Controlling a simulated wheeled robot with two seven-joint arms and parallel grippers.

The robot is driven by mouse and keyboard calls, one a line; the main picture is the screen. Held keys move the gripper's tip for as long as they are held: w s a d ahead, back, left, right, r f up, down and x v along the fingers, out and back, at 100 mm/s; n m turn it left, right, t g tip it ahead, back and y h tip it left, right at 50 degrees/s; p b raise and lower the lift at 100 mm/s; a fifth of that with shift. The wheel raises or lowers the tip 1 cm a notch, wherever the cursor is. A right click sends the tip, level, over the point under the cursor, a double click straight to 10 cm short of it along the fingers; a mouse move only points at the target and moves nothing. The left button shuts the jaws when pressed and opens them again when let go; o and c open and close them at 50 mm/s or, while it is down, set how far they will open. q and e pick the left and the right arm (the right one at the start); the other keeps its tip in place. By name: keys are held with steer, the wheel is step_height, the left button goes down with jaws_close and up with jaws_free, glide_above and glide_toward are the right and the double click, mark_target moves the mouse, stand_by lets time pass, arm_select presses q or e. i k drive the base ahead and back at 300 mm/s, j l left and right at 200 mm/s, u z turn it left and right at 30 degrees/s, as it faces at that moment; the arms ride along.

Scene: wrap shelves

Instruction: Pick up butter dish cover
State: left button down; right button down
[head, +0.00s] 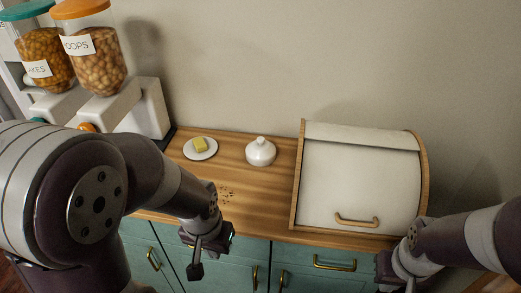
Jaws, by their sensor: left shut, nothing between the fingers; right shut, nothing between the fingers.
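The butter dish cover (260,152) is a white dome with a knob on top. It stands upright on the wooden counter, right of the white butter plate (200,155) and apart from it. A yellow block of butter (200,144) lies uncovered on the plate. My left gripper (200,266) is shut and empty, in front of the counter edge and nearer to me than the cover. My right gripper (388,284) is shut and empty at the lower right, in front of the bread box and partly cut off by the frame's bottom edge.
A white bread box (360,180) with wooden sides stands on the counter's right. A cereal dispenser (100,65) with two jars is at the left. Crumbs (227,192) lie on the counter (265,205) in front of the cover. Green cabinets (315,262) with brass handles are below.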

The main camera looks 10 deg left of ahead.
mark_target(260, 152)
steer(key=z, duration=1)
steer(key=k+j+z, duration=0.2)
steer(key=j, duration=0.2)
steer(key=j+z, duration=0.2)
steer(key=j, duration=0.2)
steer(key=k+j+z, duration=0.2)
steer(key=j, duration=0.15)
steer(key=j+z, duration=0.2)
steer(key=j, duration=0.15)
steer(key=k+j+z, duration=0.2)
steer(key=k+j, duration=0.05)
steer(key=j, duration=0.05)
